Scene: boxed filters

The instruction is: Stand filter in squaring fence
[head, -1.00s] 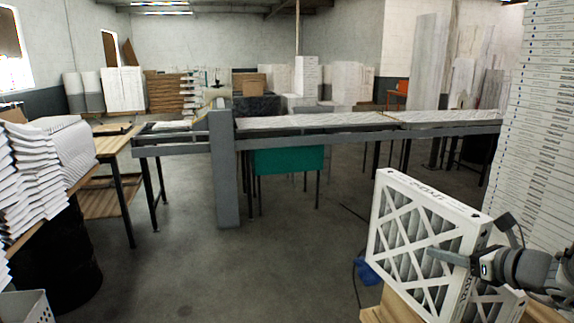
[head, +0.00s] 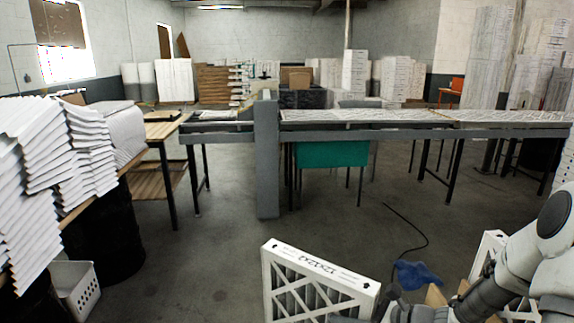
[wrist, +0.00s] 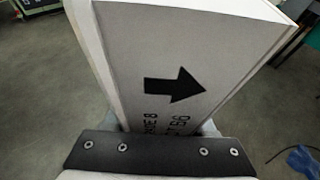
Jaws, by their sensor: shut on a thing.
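A white-framed boxed filter (head: 315,285) with crossed card strips over its face is held upright and slightly tilted at the bottom middle of the head view. Its lower part is cut off by the frame edge. In the wrist view the filter (wrist: 215,50) shows its white side with a black arrow and printed letters. My gripper (wrist: 163,128) is shut on the filter's side. In the head view its fingers are mostly hidden or cut off at the bottom. I cannot pick out the squaring fence for certain in either view.
A second white filter (head: 489,255) stands at the right, partly behind my arm. A long grey-framed table (head: 370,134) with a thick post (head: 267,165) crosses ahead. Stacked white filters (head: 35,165) and a white basket (head: 77,290) are at left.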

